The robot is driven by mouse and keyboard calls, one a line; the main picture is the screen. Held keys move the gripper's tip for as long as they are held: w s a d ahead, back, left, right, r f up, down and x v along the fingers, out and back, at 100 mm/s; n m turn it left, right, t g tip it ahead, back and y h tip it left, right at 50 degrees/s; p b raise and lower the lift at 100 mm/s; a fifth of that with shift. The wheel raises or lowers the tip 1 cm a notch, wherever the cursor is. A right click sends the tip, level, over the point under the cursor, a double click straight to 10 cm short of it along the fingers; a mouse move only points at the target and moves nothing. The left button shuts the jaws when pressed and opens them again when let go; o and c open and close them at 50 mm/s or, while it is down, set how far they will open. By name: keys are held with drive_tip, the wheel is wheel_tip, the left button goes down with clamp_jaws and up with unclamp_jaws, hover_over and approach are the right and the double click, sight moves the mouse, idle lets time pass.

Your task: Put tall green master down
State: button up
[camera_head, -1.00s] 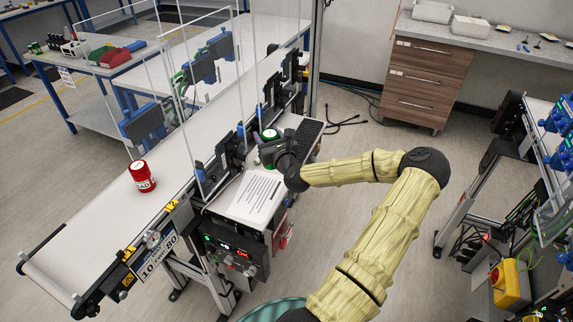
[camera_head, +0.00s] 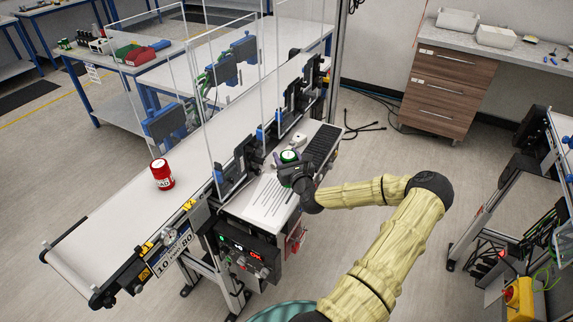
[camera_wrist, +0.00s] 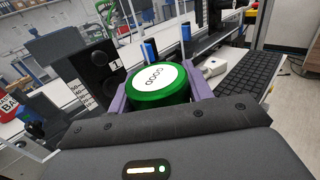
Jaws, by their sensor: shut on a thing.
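The tall green master shows its green lid with a white "GOOD" label in the wrist view (camera_wrist: 157,82). It also shows in the head view (camera_head: 288,156), above the small side shelf beside the conveyor. My gripper (camera_head: 287,163) is shut on it, with a purple finger on each side in the wrist view (camera_wrist: 160,92). The master's lower part is hidden by my gripper, so I cannot tell whether it touches the shelf.
A printed sheet (camera_head: 268,198) and a black keyboard (camera_head: 323,143) lie on the side shelf. A white mouse (camera_wrist: 214,66) is near the keyboard. A red can (camera_head: 162,174) stands on the conveyor belt (camera_head: 120,210). Clear panels and black brackets line the belt.

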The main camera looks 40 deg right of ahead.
drive_tip(key=shift+f+p, duration=0.4)
drive_tip(key=shift+f, duration=1.3)
drive_tip(key=shift+f, duration=0.2)
drive_tip(key=o, duration=1.3)
drive_tip(key=shift+r, duration=0.1)
